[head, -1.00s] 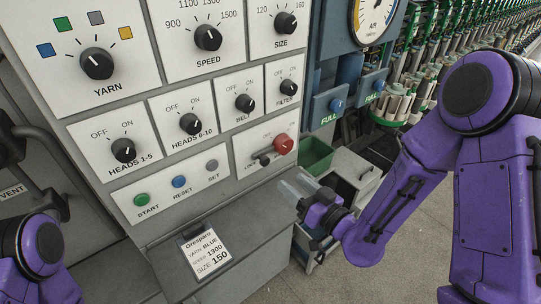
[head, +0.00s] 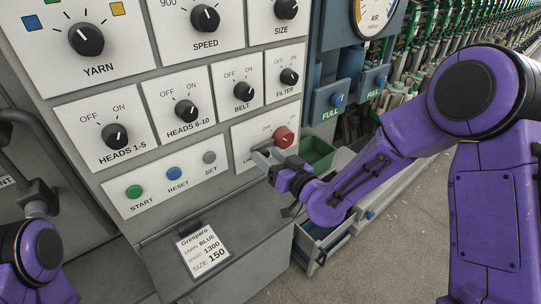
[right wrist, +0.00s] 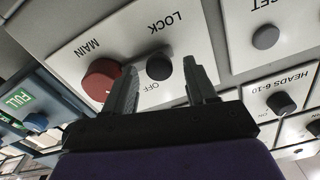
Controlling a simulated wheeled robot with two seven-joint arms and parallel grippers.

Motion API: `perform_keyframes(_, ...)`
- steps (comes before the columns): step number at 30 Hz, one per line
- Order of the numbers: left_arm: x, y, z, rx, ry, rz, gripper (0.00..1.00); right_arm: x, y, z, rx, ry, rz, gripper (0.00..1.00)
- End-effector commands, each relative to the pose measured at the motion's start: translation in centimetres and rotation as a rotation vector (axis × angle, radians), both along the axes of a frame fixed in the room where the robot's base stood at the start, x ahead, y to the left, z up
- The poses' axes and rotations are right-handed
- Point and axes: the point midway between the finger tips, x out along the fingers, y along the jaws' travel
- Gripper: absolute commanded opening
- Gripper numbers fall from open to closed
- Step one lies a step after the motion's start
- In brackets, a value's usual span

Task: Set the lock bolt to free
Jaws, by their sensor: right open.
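The lock bolt (right wrist: 160,67) is a small dark round knob on the white panel marked LOCK and MAIN. In the right wrist view it lies between my two fingertips, with a finger on either side. Whether the fingers touch it I cannot tell. The word OFF is printed close to it; the other end of its label is hidden. My right gripper (head: 265,156) is open at this panel in the head view and covers most of the bolt there. The red MAIN knob (head: 284,137) is just right of it, and also shows in the right wrist view (right wrist: 101,80). My left gripper is out of view.
Green START (head: 134,192), blue RESET (head: 174,173) and grey SET (head: 209,157) buttons sit left of the lock panel. Selector knobs such as BELT (head: 241,91) are above. A ledge with an order card (head: 203,251) is below; a green bin (head: 317,152) is at right.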

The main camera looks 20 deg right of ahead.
Motion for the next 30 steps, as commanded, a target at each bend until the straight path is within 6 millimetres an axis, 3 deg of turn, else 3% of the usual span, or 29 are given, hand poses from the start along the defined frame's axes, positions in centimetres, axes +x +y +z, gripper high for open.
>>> perform_keyframes(5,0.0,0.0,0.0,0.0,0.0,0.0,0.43,0.0,0.0,-0.1,0.0,0.0,0.0,0.56)
perform_keyframes(10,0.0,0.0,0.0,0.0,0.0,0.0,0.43,0.0,0.0,-0.1,-0.001,0.0,0.0,0.04)
perform_keyframes(11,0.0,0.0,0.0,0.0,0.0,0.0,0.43,0.0,0.0,-0.1,-0.001,0.0,0.0,0.0)
perform_keyframes(15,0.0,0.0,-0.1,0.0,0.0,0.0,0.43,-0.1,0.2,-0.1,-0.001,-0.001,0.001,0.0)
perform_keyframes(24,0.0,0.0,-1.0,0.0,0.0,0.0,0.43,-1.5,4.0,-0.1,0.001,-0.001,0.002,0.0)
perform_keyframes(30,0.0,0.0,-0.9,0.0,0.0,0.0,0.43,-1.6,4.4,0.0,-0.001,0.0,0.004,0.0)
